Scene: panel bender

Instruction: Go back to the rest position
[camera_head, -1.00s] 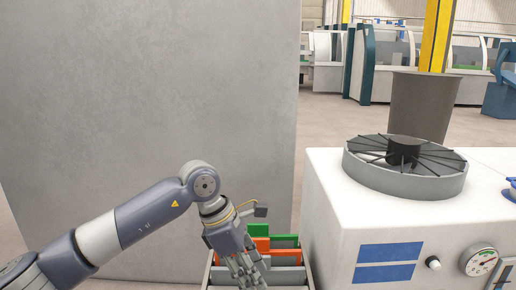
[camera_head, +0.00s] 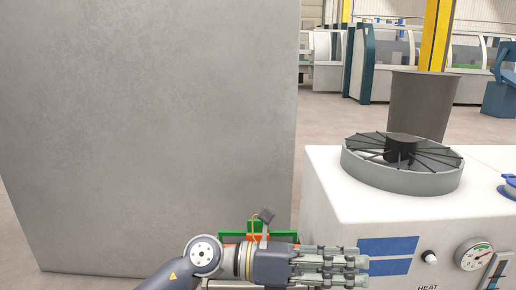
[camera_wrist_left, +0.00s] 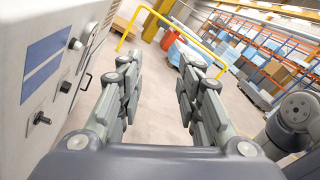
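My left gripper (camera_head: 335,266) shows in the head view at the bottom centre. It points right, level, in front of the white machine's front face. In the left wrist view its two fingers (camera_wrist_left: 160,95) are spread apart with nothing between them, and the floor shows through the gap. My right gripper is in neither view.
The white machine (camera_head: 335,205) with a round fan grille (camera_head: 401,165) stands at the right. A bin with green and orange panels (camera_head: 232,226) lies behind my left wrist. A large grey panel (camera_head: 150,120) fills the left. Open floor shows in the left wrist view (camera_wrist_left: 155,75).

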